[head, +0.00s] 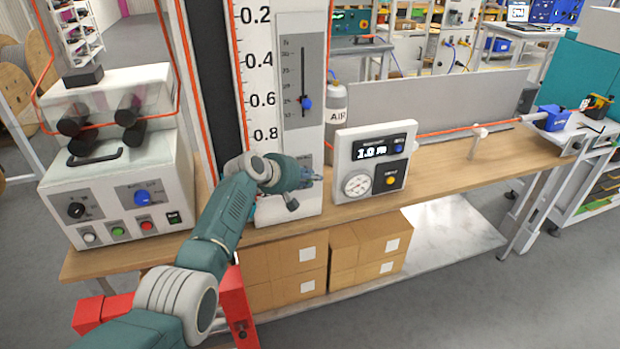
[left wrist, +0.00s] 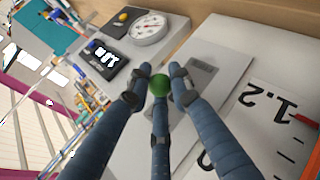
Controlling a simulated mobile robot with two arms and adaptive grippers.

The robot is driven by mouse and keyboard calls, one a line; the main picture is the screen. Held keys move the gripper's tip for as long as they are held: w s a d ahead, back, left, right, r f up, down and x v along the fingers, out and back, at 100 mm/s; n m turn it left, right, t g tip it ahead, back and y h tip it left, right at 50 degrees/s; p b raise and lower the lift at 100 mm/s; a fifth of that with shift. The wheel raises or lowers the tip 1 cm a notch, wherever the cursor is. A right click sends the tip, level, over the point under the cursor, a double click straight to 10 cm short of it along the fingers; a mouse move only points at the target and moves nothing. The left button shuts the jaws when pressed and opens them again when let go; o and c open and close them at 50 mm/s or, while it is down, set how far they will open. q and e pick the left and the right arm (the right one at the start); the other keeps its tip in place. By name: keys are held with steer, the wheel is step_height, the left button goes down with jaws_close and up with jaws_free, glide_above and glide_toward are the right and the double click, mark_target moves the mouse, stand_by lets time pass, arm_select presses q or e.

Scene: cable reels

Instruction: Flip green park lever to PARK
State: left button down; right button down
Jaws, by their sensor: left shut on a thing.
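The green ball knob of the park lever (left wrist: 159,84) shows in the left wrist view, between the fingertips of my left gripper (left wrist: 160,82). The fingers are closed in around it. The knob sits in front of a grey plate (left wrist: 202,76) on the white scale panel (head: 271,137). In the head view my left gripper (head: 306,178) is at the lower right part of this panel and hides the knob. I cannot read any lever label or tell the lever's setting. My right gripper is in neither view.
A gauge box (head: 374,162) reading 1.0 m stands close to the right of my gripper. A grey slider plate (head: 301,80) with a blue knob is above. A white control unit (head: 117,190) stands at left. Cardboard boxes (head: 297,270) lie below the wooden bench (head: 440,157).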

arm_select(q)
steer(key=c, duration=1.6)
jaws_free()
steer(key=shift+o, duration=0.2)
steer(key=v, duration=1.2)
steer(key=shift+w+f, duration=0.1)
